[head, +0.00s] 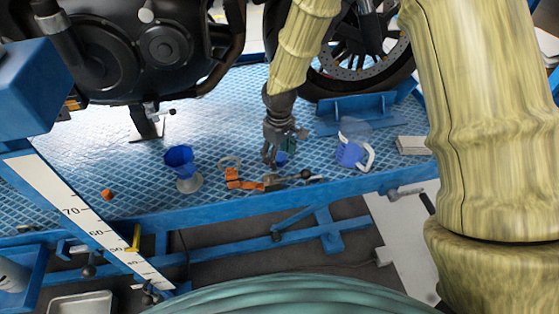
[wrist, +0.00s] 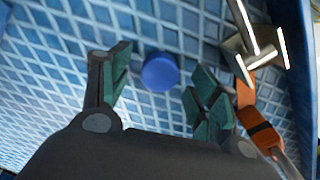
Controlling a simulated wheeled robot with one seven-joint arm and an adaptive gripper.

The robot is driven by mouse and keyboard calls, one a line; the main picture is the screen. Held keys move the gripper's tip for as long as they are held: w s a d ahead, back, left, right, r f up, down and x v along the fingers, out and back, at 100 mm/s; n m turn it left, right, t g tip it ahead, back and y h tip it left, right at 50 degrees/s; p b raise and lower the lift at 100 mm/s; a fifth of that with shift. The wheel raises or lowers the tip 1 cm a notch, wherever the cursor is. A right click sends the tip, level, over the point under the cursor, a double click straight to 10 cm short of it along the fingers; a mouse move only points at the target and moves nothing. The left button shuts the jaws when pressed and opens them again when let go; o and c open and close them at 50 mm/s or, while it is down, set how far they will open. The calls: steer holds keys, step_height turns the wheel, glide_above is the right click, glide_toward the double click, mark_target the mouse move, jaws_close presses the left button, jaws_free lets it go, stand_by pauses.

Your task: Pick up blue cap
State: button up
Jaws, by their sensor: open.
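The blue cap (wrist: 160,73) is a small round blue piece lying on the blue diamond-patterned bench top. In the wrist view it sits between and just beyond the two fingertips of my gripper (wrist: 157,88), which is open and empty. In the head view the cap (head: 281,158) shows partly behind my gripper (head: 277,158), which points down close over the bench. The fingers appear apart from the cap on both sides.
An orange strap (head: 240,180) with metal parts lies close by the gripper. A blue funnel (head: 179,161) stands to the left, and a blue-and-white jug (head: 350,153) to the right. A motorcycle (head: 150,45) stands behind. An orange piece (head: 106,194) lies far left.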

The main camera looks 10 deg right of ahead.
mark_target(279, 157)
steer(key=shift+f, duration=0.15)
steer(key=c, duration=1)
step_height(279, 157, up, 10)
steer(key=m+p, duration=0.5)
steer(key=p, duration=0.6)
steer(key=shift+f+b, duration=0.55)
steer(key=shift+f, duration=4.3)
